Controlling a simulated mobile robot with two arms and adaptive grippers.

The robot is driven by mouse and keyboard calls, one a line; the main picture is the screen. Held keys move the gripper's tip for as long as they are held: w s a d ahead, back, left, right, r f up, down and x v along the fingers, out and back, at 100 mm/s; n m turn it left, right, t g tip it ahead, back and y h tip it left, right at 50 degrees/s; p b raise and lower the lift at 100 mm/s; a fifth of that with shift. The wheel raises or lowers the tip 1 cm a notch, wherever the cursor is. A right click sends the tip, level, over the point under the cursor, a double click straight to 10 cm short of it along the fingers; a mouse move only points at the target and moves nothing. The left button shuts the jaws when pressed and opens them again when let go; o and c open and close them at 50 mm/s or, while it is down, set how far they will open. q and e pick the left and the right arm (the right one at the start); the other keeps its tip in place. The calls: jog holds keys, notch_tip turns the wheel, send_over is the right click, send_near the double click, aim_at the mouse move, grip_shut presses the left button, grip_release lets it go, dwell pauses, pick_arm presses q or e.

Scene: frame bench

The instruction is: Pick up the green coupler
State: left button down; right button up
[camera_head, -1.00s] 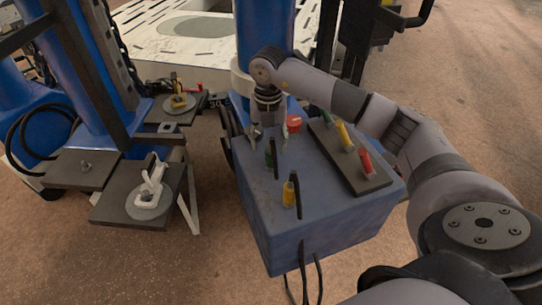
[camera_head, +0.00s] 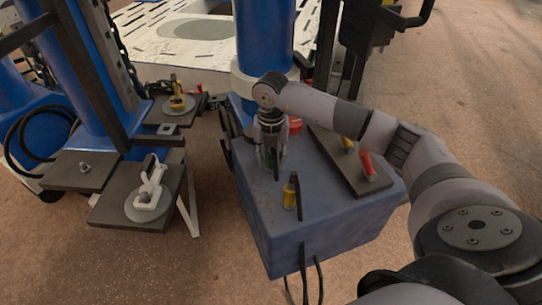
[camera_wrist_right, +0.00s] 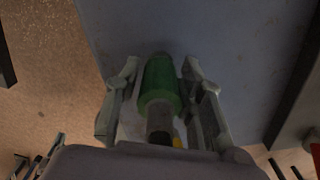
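The green coupler (camera_wrist_right: 160,82) stands on the blue box between the fingers of my right gripper (camera_wrist_right: 161,68) in the right wrist view. The fingers are spread on both sides of it, with narrow gaps showing, so the gripper is open around it. In the head view my right gripper (camera_head: 270,164) points down at the box's left part and mostly hides the green coupler. My left gripper is not in view.
The blue box (camera_head: 330,220) also bears a yellow coupler (camera_head: 289,196) close in front of my right gripper. A dark plate (camera_head: 371,185) with yellow and red couplers (camera_head: 367,165) lies to the right. A red knob (camera_head: 295,126) is behind the gripper.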

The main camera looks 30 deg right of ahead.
grip_shut()
jog(key=shift+r, duration=0.1)
dwell(0.3)
